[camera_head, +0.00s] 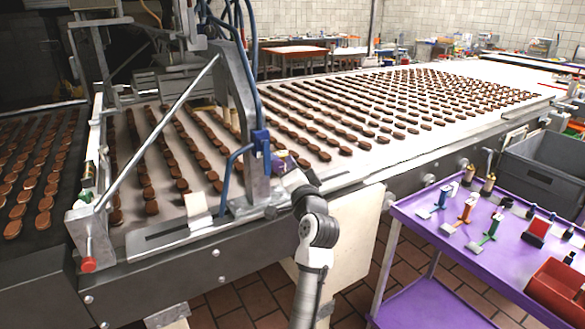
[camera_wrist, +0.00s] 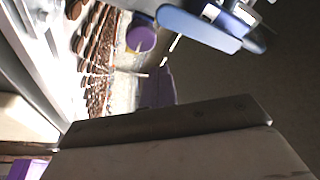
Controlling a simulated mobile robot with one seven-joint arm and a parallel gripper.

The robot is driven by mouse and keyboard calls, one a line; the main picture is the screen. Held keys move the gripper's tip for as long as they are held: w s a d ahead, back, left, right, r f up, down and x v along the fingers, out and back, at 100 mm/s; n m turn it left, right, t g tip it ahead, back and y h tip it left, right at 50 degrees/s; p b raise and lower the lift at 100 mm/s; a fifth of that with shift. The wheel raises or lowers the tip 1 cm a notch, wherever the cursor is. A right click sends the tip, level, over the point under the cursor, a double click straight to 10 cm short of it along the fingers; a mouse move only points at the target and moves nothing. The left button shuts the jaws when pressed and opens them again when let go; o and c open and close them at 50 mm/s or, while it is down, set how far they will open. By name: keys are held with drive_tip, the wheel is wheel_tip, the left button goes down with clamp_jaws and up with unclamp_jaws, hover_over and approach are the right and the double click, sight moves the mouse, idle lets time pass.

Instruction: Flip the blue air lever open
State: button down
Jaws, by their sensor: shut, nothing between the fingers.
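The blue air lever (camera_head: 260,138) is on the upright metal arm of the machine at the conveyor's near edge. A blue part with metal fittings, apparently the same lever unit (camera_wrist: 200,27), fills the top of the wrist view. My gripper (camera_head: 291,178) is shut and empty, just below and to the right of the blue part. In the wrist view my gripper (camera_wrist: 168,122) shows as a dark, wide shape across the bottom. A gap shows between it and the blue part there. I cannot tell the lever's exact angle.
A purple piece (camera_head: 279,158) sits beside the blue part. The conveyor (camera_head: 375,155) carries rows of chocolate-brown biscuits. A purple cart (camera_head: 470,262) with small tools stands at right, with a grey bin (camera_head: 545,165) behind it. Blue hoses run along the machine arm.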

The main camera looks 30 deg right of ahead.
drive_tip(key=r+b+v, duration=0.2)
drive_tip(key=v, duration=0.8)
drive_tip(key=shift+a, duration=0.35)
